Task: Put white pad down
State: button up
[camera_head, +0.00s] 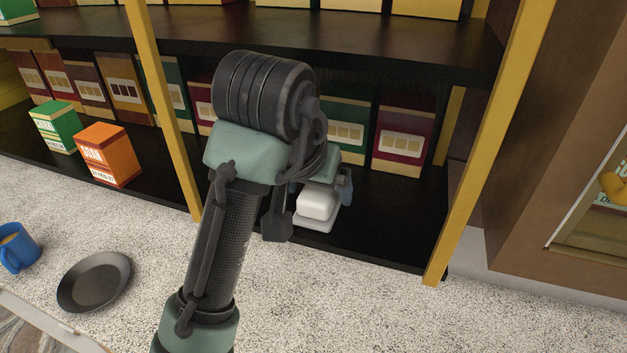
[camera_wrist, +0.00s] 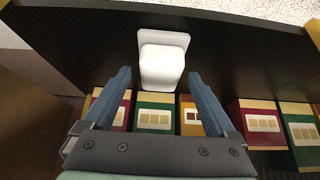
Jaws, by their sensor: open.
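The white pad (camera_head: 318,203) is a rounded white block on the dark lower shelf, at the shelf's front part. A flat white piece (camera_head: 313,225) lies under it; I cannot tell if the two are one thing. In the wrist view the pad (camera_wrist: 162,66) is just beyond and between my fingertips, with the flat piece (camera_wrist: 164,38) showing at its far edge. My gripper (camera_wrist: 159,76) is open, with a visible gap on each side of the pad. In the head view my gripper (camera_head: 325,185) is partly hidden behind my wrist.
The dark shelf (camera_head: 390,225) is bare to the right of the pad. Sweet boxes (camera_head: 403,135) line the back. An orange box (camera_head: 107,155) and a green box (camera_head: 54,128) stand left, beyond a yellow post (camera_head: 165,110). A black plate (camera_head: 94,281) and blue mug (camera_head: 17,247) sit on the speckled counter.

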jog(key=v, duration=1.2)
jog(key=shift+p, duration=0.35)
jog(key=shift+s, duration=0.1)
